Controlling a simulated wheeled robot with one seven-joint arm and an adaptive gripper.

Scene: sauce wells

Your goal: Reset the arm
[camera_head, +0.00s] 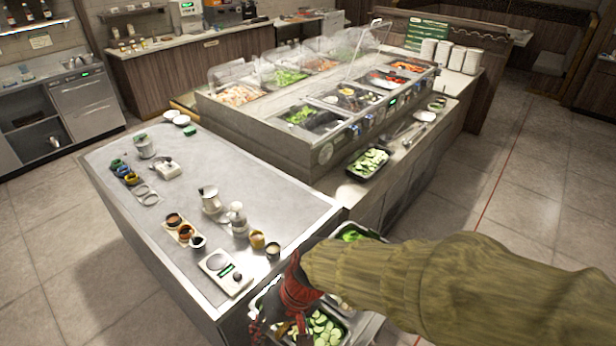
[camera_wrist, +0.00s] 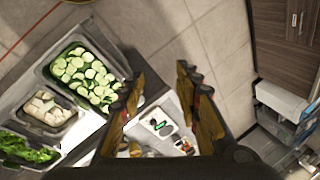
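My arm comes in from the right edge of the head view, in a wood-like sleeve. My gripper shows there as a red part (camera_head: 298,285) low in the picture, in front of the counter's corner and over food pans. In the wrist view my gripper (camera_wrist: 156,92) has two yellow and dark fingers spread well apart. Nothing is between the fingers; the floor and the counter show through the gap. The fingertips are hidden or too small to make out in the head view.
A pan of sliced cucumber (camera_wrist: 88,75) lies left of the fingers, with a white-food pan (camera_wrist: 45,110) and greens (camera_wrist: 28,148) beside it. The steel counter (camera_head: 110,165) holds small cups and a scale (camera_head: 226,272). A salad bar (camera_head: 290,140) stands behind. Floor (camera_head: 530,200) is clear at right.

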